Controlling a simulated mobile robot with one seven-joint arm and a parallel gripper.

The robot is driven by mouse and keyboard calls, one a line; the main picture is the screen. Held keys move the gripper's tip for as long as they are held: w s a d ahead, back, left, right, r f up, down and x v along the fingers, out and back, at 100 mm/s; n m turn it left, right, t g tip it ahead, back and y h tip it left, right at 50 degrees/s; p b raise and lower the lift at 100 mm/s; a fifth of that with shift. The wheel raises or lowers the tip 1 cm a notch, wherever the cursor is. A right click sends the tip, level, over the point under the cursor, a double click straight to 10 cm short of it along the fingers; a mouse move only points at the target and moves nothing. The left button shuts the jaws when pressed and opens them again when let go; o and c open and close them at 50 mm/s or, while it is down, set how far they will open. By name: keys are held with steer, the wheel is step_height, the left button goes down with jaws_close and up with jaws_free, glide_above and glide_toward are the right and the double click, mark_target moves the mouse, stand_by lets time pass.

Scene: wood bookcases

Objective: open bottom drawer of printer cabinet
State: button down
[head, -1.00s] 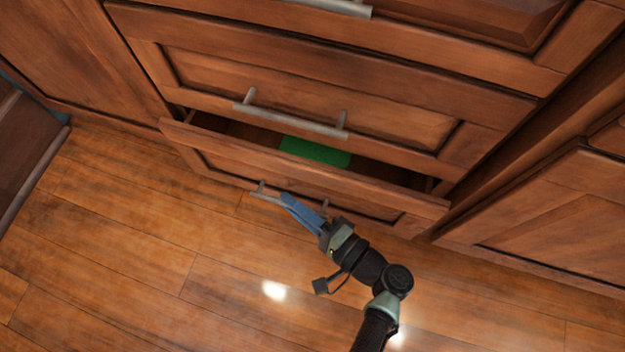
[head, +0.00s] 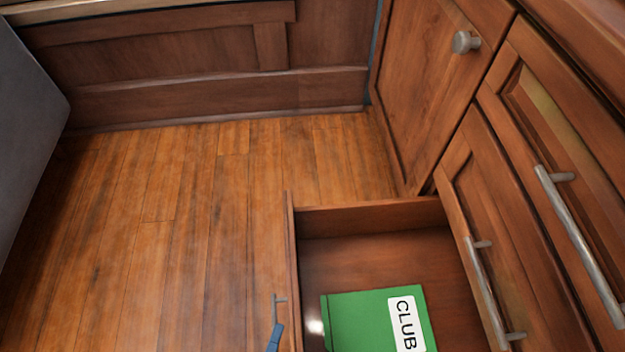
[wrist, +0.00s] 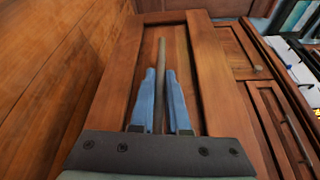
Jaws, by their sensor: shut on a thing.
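The bottom drawer (head: 365,217) of the wooden cabinet is pulled well out in the head view. Its near part is cut off by the picture's lower edge. A green book (head: 365,322) labelled "CLUB" lies inside it. The drawer's metal bar handle (head: 278,299) is on its outer face, at the lower middle of the view. My gripper (head: 276,329) shows there only as a blue fingertip at the handle. In the wrist view, both blue fingers of my gripper (wrist: 160,73) are shut around the handle bar (wrist: 161,52), in front of the drawer's panel (wrist: 184,62).
Closed drawers with bar handles (head: 580,245) rise above the open one at right. A cabinet door with a round knob (head: 465,42) stands beyond it. Wooden floor (head: 170,230) left of the drawer is clear. A grey object (head: 25,120) stands at far left.

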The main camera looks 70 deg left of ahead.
steer(key=shift+s+a, duration=0.3)
steer(key=shift+s, duration=0.65)
steer(key=shift+s+a, duration=0.3)
steer(key=shift+s, duration=0.6)
steer(key=shift+s+a, duration=0.3)
steer(key=shift+s, duration=0.65)
steer(key=c, duration=0.9)
jaws_free()
steer(key=p+v, duration=0.2)
steer(key=v, duration=1.1)
steer(key=shift+a, duration=0.1)
